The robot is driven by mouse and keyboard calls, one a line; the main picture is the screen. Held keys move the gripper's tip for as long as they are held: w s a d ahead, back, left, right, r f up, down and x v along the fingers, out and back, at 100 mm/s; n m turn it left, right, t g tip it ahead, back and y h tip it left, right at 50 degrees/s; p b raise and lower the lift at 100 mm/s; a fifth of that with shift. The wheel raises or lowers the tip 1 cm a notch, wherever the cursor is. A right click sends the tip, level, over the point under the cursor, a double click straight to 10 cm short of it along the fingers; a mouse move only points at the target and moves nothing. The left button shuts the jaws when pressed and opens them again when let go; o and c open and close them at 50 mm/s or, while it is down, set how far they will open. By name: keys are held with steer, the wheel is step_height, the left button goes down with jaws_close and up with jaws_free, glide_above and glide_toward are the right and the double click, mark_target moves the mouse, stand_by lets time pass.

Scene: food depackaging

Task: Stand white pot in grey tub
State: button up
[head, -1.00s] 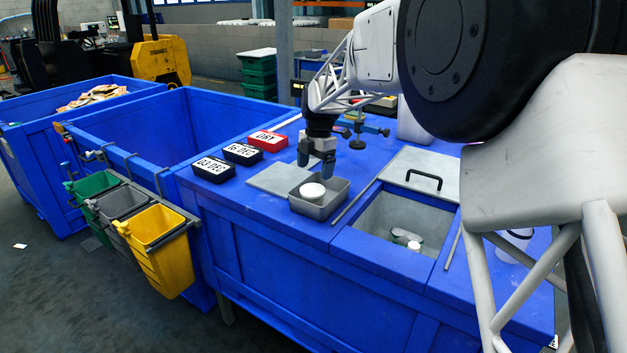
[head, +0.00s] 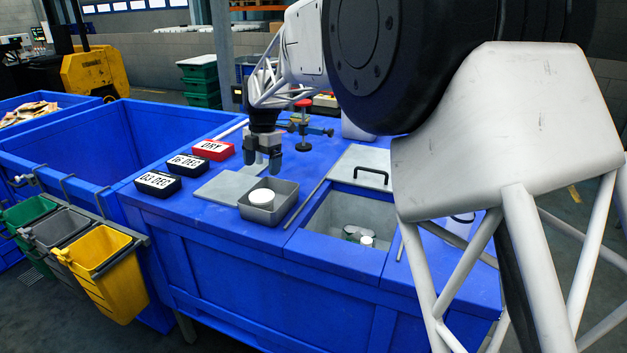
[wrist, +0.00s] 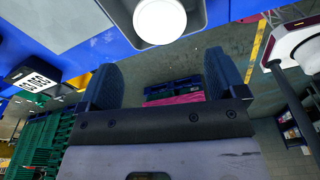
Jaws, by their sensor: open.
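A round white pot (head: 262,197) stands upright in a small grey metal tub (head: 287,205) on the blue bench. It sits toward the tub's left side in the head view. In the wrist view the pot (wrist: 160,20) and part of the tub's rim (wrist: 213,12) show at the top edge, beyond my fingertips. My gripper (head: 262,168) points down above and just behind the tub, apart from the pot. Its two fingers are spread with nothing between them, as the wrist view (wrist: 163,82) also shows. A grey hanging bin (head: 62,228) is on the side rail.
Green (head: 28,213) and yellow (head: 98,255) bins flank the grey bin. Black and red label blocks (head: 187,165) stand left of a flat grey plate (head: 222,188). A sunken well (head: 335,215) at right holds several small containers. A red-topped clamp (head: 303,120) stands behind.

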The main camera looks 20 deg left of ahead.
steer(key=shift+d, duration=0.1)
steer(key=s+d+r+m+t, duration=0.1)
steer(key=s+d+r+m, duration=0.3)
steer(key=d, duration=0.9)
steer(key=d+r+m, duration=0.2)
steer(key=d+m, duration=0.4)
steer(key=d, duration=0.6)
steer(key=s+d+r+m+t, duration=0.1)
steer(key=s+d+r+m, duration=0.3)
steer(key=d, duration=0.9)
steer(key=s+d+f+m+t, duration=0.1)
steer(key=s+d+f+m, duration=0.3)
steer(key=s+d+m, duration=0.5)
steer(key=s+d+f+m+t, duration=0.1)
steer(key=s+d+f+m, duration=0.3)
steer(key=s+d+m, duration=0.6)
steer(key=s+d, duration=0.7)
steer(key=shift+d+f+m+h, duration=0.2)
steer(key=shift+f+m+h, duration=0.1)
steer(key=shift+f, duration=0.1)
